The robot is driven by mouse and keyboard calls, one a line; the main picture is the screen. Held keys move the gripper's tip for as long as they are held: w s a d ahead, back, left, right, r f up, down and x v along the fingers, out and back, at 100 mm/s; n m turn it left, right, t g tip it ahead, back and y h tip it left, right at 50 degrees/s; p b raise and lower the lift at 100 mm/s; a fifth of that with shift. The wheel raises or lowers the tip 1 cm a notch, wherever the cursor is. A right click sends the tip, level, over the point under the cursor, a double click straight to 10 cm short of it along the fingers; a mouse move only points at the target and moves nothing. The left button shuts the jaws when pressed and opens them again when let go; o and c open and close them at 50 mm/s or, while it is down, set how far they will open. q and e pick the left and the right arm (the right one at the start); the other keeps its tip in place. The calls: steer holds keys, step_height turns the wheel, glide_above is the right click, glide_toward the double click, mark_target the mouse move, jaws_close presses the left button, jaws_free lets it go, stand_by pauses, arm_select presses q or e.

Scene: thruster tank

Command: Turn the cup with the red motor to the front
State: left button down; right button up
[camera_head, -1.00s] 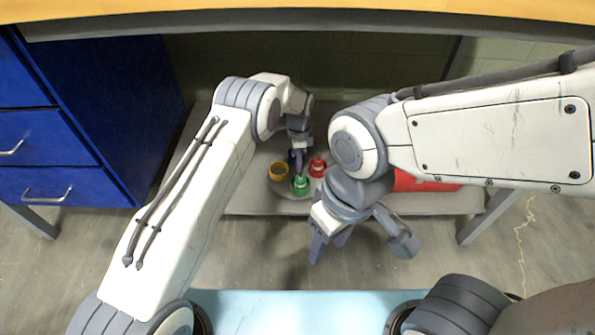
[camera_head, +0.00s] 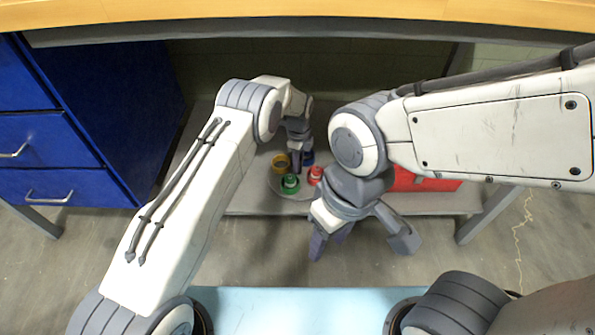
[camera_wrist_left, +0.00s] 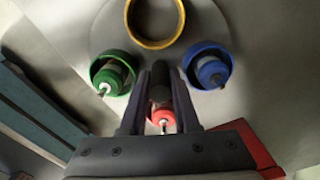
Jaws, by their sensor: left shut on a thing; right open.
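A round grey turntable (camera_head: 275,186) on the low shelf carries a yellow cup (camera_head: 281,162), a green cup (camera_head: 290,183), a red cup with the red motor (camera_head: 316,175) and a blue cup (camera_head: 308,157). Red is at the right front, green at the front left. In the left wrist view the red motor (camera_wrist_left: 162,117) shows between my fingers, and the green (camera_wrist_left: 112,72) and blue (camera_wrist_left: 208,66) cups hold motors. My left gripper (camera_head: 296,167) is shut at the turntable's middle; the gripped part is mostly hidden. My right gripper (camera_head: 360,250) is open and empty, in front.
A red box (camera_head: 420,183) stands on the shelf to the right, partly behind my right arm. Blue drawers (camera_head: 60,160) stand at the left. A wooden tabletop (camera_head: 300,14) overhangs at the top. The floor in front of the shelf is free.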

arm_select(q)
steer(key=shift+m, duration=1.8)
steer(key=shift+p, duration=0.3)
steer(key=shift+m, duration=0.5)
steer(key=c, duration=0.8)
jaws_free()
steer(key=shift+o, duration=0.2)
